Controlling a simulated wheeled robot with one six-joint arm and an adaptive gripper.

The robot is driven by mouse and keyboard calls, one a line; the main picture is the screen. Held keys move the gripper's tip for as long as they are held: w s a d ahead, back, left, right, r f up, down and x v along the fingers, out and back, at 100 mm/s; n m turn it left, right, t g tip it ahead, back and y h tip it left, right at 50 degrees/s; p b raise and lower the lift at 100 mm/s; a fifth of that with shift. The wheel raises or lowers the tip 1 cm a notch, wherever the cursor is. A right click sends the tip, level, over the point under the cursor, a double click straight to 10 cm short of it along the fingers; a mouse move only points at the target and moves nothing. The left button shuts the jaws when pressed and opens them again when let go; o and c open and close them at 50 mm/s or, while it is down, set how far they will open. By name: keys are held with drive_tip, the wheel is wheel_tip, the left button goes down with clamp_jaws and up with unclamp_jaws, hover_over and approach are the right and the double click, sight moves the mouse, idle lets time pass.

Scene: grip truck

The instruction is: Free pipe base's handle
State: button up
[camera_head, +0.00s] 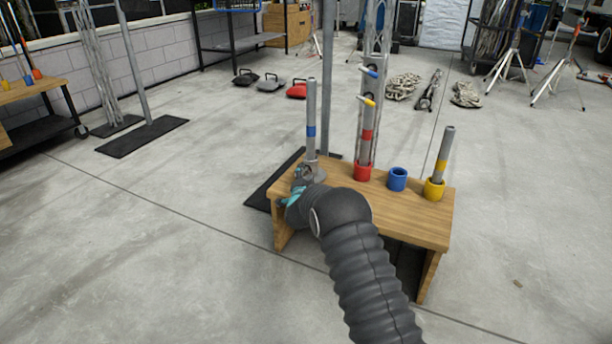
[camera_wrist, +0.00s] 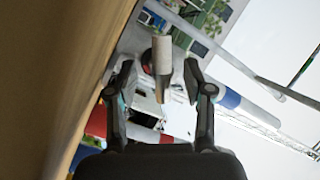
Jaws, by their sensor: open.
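A grey pipe with a blue band (camera_head: 311,130) stands upright in a grey pipe base (camera_head: 317,172) at the left end of the wooden bench (camera_head: 400,212). My gripper (camera_head: 301,174) is beside this base, and my arm hides part of the area. In the wrist view, a short pale cylinder that looks like the base's handle (camera_wrist: 162,52) lies between my two open fingers (camera_wrist: 159,70). A gap shows on each side of it, and I see no clear contact. The blue-banded pipe (camera_wrist: 230,97) crosses behind the right finger.
Red (camera_head: 362,172), blue (camera_head: 397,180) and yellow (camera_head: 434,190) cups stand along the bench. The red and yellow ones hold pipes; the blue one is empty. A vertical pole (camera_head: 327,60) stands close behind the bench.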

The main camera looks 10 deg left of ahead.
clamp_jaws()
drive_tip(key=shift+d, duration=0.1)
